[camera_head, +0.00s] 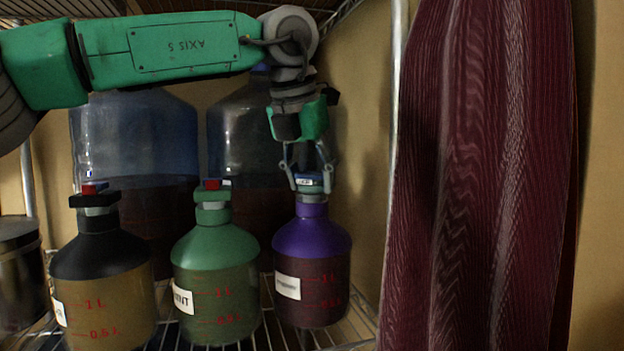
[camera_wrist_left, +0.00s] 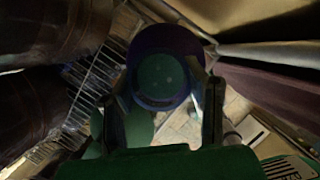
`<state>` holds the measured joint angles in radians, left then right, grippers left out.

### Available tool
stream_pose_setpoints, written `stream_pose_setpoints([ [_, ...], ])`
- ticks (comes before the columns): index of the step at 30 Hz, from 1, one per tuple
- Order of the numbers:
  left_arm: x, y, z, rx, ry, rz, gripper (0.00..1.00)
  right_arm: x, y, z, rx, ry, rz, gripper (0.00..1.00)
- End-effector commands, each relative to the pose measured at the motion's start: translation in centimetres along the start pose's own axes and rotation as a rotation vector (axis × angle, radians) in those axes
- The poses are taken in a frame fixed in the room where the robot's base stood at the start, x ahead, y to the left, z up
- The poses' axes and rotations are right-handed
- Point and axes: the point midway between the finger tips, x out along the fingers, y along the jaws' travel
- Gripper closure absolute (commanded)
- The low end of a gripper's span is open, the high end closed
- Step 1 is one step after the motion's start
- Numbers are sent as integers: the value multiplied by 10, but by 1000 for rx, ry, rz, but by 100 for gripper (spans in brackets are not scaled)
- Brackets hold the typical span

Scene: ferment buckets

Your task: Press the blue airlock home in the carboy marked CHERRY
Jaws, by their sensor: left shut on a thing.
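My left gripper (camera_head: 310,185) is above the purple carboy (camera_head: 312,250) at the right of the row, its fingers closed on either side of a small blue-teal piece (camera_head: 309,181) at the carboy's neck. This piece looks like the blue airlock, but its seating depth is hidden by the fingers. In the left wrist view, a teal disc (camera_wrist_left: 160,78) lies between the fingers, with purple around it. The purple carboy's label (camera_head: 288,286) is too blurred to read, so I cannot confirm CHERRY. My right gripper is not in view.
A green carboy (camera_head: 216,257) stands close to the left, with a black-topped carboy (camera_head: 100,268) beyond it; both carry red-topped pieces. Large dark blue jugs (camera_head: 136,130) stand behind. A metal pot (camera_head: 18,270) is far left. A maroon curtain (camera_head: 480,180) hangs at right.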

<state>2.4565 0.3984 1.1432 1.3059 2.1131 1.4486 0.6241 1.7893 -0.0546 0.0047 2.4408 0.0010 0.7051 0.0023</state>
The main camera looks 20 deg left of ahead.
Motion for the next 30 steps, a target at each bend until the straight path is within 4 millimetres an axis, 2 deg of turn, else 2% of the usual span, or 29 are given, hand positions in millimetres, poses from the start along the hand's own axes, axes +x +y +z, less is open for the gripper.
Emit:
stream_pose_setpoints([
  [1, 5, -1, -3, 4, 15, 2, 93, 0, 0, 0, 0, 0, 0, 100],
  [11, 3, -1, -2, 4, 12, 2, 93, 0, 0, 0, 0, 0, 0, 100],
  [12, 3, -1, -2, 4, 12, 2, 50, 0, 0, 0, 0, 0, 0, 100],
  [13, 3, -1, -2, 4, 12, 2, 40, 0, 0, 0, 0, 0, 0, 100],
  [14, 3, -1, -2, 3, 11, 2, 36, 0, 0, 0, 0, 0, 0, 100],
  [23, -2, -1, -1, 1, 3, 1, 36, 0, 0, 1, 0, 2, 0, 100],
  [26, -10, 0, 0, 0, 1, 0, 36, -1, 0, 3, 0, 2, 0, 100],
  [30, -33, -1, 0, 0, -1, 0, 36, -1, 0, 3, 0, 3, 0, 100],
])
